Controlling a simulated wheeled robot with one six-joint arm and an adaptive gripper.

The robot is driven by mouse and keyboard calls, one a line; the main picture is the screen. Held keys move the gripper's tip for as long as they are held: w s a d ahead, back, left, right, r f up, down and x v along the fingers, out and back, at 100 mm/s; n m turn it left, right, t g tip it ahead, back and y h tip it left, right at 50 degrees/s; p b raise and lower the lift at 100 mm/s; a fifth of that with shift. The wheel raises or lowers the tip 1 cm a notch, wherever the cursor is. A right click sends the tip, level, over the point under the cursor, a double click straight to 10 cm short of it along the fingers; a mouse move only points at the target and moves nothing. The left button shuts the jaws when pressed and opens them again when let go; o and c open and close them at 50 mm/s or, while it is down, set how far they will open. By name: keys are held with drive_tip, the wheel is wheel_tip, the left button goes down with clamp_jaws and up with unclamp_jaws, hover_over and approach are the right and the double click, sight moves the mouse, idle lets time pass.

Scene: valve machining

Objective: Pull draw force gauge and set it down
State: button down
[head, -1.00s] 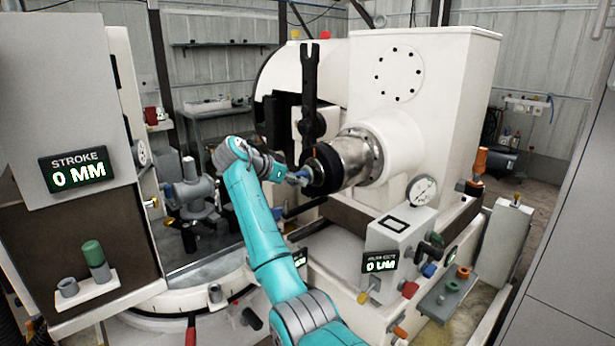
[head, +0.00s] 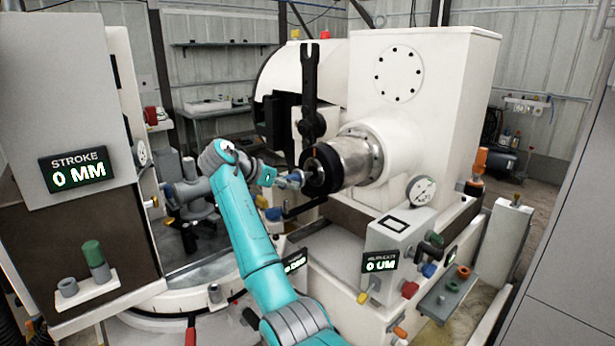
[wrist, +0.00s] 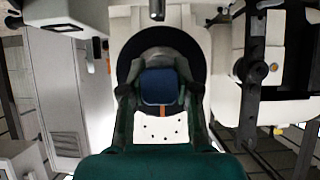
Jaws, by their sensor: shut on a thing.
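My gripper (head: 283,181) is at the nose of the silver spindle (head: 356,160), beside its black ring (head: 318,168). In the wrist view my two dark fingers (wrist: 160,92) are closed around a blue block with a grey end, which I take to be the draw force gauge (wrist: 160,88). An orange strip shows just below it. The black ring (wrist: 127,50) lies behind the gauge in that view. In the head view the gauge is small and mostly hidden by my gripper, and I cannot tell whether its far end is still inside the spindle bore.
A black upright arm (head: 309,85) stands just behind the spindle nose. A grey control box (head: 398,235) with a dial and a 0 UM display is at lower right. A small grey shelf (head: 447,292) holds coloured rings. The STROKE cabinet (head: 70,115) stands at left.

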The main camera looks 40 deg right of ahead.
drive_tip(key=shift+a, duration=1.3)
drive_tip(key=shift+s, duration=0.15)
